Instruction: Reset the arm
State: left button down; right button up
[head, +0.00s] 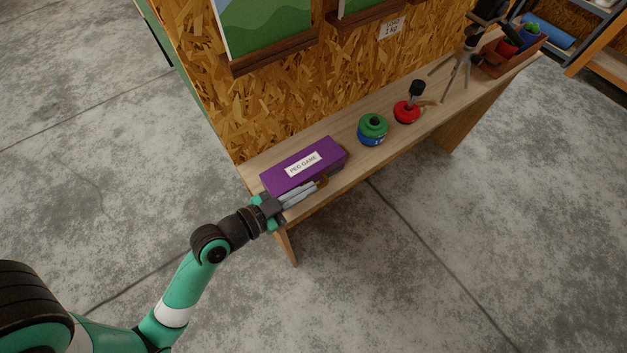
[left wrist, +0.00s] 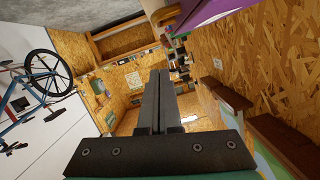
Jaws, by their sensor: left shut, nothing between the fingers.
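My left arm comes in from the lower left of the head view. Its gripper (head: 314,188) is at the front of the plank bench (head: 352,176), low beside the front side of the purple "PEG GAME" box (head: 330,152). The fingers lie along the box's front; I cannot tell whether they touch it. In the left wrist view the two dark fingers (left wrist: 160,75) are together with nothing between them. The purple box (left wrist: 207,12) shows at the top edge of that view. My right gripper is not in view.
On the bench stand a green and blue round object (head: 372,130), a red one with a black knob (head: 407,111), a small tripod (head: 462,65) and a planter box (head: 510,58). An OSB wall (head: 290,90) rises behind. Open concrete floor (head: 440,260) lies in front.

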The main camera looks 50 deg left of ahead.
pick_arm(q)
jog(key=v, duration=0.7)
jog(key=shift+s+a+f, duration=0.1)
jog(key=shift+f, duration=0.05)
